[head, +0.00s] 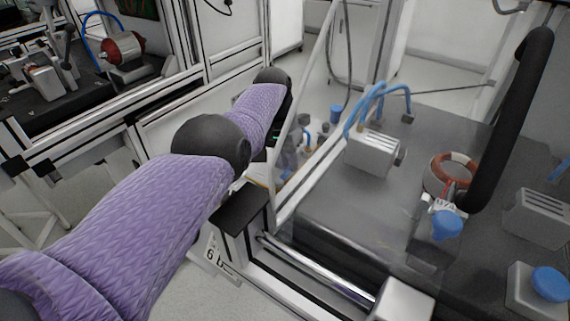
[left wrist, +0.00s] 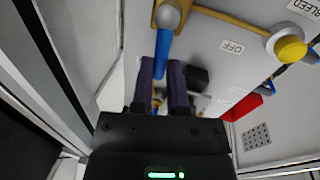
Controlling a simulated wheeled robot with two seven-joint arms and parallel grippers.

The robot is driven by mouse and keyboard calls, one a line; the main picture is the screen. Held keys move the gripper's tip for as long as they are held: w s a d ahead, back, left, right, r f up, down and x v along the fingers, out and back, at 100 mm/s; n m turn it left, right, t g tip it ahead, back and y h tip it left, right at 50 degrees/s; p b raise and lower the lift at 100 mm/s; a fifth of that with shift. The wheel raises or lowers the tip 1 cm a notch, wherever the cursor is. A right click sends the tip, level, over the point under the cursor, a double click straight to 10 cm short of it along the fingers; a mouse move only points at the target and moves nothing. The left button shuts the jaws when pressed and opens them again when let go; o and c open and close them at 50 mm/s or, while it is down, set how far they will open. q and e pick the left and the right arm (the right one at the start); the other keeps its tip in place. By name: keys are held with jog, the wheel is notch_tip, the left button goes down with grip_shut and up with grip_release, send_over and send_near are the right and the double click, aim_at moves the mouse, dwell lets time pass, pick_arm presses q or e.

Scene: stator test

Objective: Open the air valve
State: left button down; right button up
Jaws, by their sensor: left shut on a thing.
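In the left wrist view, the air valve has a blue lever (left wrist: 163,52) hanging down in the picture from a silver valve body (left wrist: 168,15) on a brass pipe (left wrist: 228,18). The lever lies across the line of the pipe. My left gripper (left wrist: 162,78) is shut on the lever's lower end, with one dark finger on each side. An OFF label (left wrist: 232,47) is on the grey panel to the right of the lever. In the head view my left arm reaches forward, and its gripper (head: 279,136) is mostly hidden. My right gripper is not in view.
In the left wrist view, a yellow knob (left wrist: 290,48), a BLEED label (left wrist: 303,8) and a red part (left wrist: 246,107) are to the right. In the head view, a clear guard frame (head: 303,105) stands between my arm and the grey bench (head: 330,215), which carries a motor fixture.

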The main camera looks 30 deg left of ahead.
pick_arm(q)
jog(key=shift+d+f+m, duration=0.1)
jog(key=shift+d+m, duration=0.1)
jog(key=shift+m, duration=0.2)
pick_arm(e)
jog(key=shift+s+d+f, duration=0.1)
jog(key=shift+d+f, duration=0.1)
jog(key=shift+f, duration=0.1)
pick_arm(q)
jog(key=shift+b, duration=0.3)
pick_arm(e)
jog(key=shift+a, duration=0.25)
pick_arm(q)
jog(key=c, duration=0.6)
grip_release()
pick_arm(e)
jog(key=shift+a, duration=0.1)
